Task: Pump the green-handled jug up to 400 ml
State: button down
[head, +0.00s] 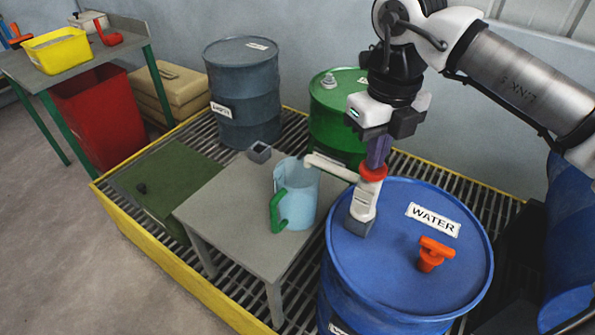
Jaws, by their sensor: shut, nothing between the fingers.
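The jug (301,200) is pale blue and see-through with a green handle (278,212). It stands upright on a small grey table (228,207). Any liquid level or scale marks in it are too small to tell. A white hand pump (363,201) with a red top (372,173) stands on the blue drum labelled WATER (385,265). Its white spout (328,167) reaches left to over the jug's mouth. My gripper (377,158) is shut, pointing down directly above the pump's red top. I cannot tell whether it touches it.
An orange bung (433,254) sits on the blue drum's lid. A small grey open box (259,152) is at the table's back corner. Grey (243,95) and green (336,115) drums stand behind.

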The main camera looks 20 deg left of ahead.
jog(key=shift+r+p, duration=1.5)
jog(key=shift+r, duration=0.8)
jog(key=shift+f, duration=0.2)
jog(key=shift+f+b, duration=2)
jog(key=shift+f, duration=0.2)
jog(key=shift+r, duration=0.1)
jog(key=shift+r+p, duration=1.65)
jog(key=shift+r, duration=0.65)
jog(key=shift+f, duration=0.25)
